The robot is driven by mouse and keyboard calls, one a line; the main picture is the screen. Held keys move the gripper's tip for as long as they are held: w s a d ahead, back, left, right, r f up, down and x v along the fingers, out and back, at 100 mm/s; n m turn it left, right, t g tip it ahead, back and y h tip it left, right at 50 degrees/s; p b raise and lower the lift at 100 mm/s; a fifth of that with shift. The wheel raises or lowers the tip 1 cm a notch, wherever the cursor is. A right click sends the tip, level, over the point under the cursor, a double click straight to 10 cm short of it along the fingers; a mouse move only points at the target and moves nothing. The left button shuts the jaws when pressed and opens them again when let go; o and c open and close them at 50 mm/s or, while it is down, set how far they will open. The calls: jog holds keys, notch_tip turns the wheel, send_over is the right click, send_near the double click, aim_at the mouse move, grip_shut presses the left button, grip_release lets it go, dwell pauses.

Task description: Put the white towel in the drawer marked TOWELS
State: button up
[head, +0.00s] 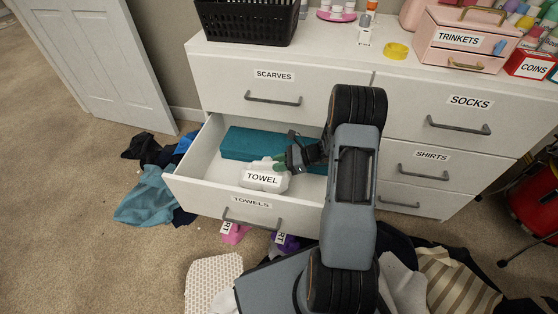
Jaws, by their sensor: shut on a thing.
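The white towel (264,178), labelled TOWEL, is a small bundle inside the open drawer marked TOWELS (213,191), near its front. My gripper (283,164) reaches down into the drawer from the right and is shut on the towel's upper right side. A green patch shows at the fingertips. I cannot tell whether the towel rests on the drawer floor or hangs just above it. A folded teal cloth (245,143) lies behind it in the same drawer. My arm hides the right part of the drawer.
Closed drawers marked SCARVES (274,88), SOCKS (465,115) and SHIRTS (428,160) surround the open one. A black basket (245,22) and a pink TRINKETS box (462,42) stand on top. Clothes (147,200) litter the floor at left and below. A white door (95,65) stands at left.

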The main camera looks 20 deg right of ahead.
jog(key=shift+f+b, duration=2.2)
jog(key=shift+f, duration=1.65)
jog(key=o, duration=1)
jog(key=shift+m+t, duration=0.5)
jog(key=shift+t, duration=0.2)
jog(key=shift+w+a+r+p, duration=0.25)
jog(key=shift+r+p, duration=3)
jog(key=shift+r, duration=1.75)
jog(key=shift+w+a+r+p, duration=0.2)
jog(key=shift+r+p, duration=3.05)
jog(key=shift+r, duration=1.8)
jog(key=shift+w+a+r+p, duration=0.25)
jog(key=shift+r+p, duration=3)
jog(key=shift+r, duration=1.75)
jog(key=shift+h, duration=0.3)
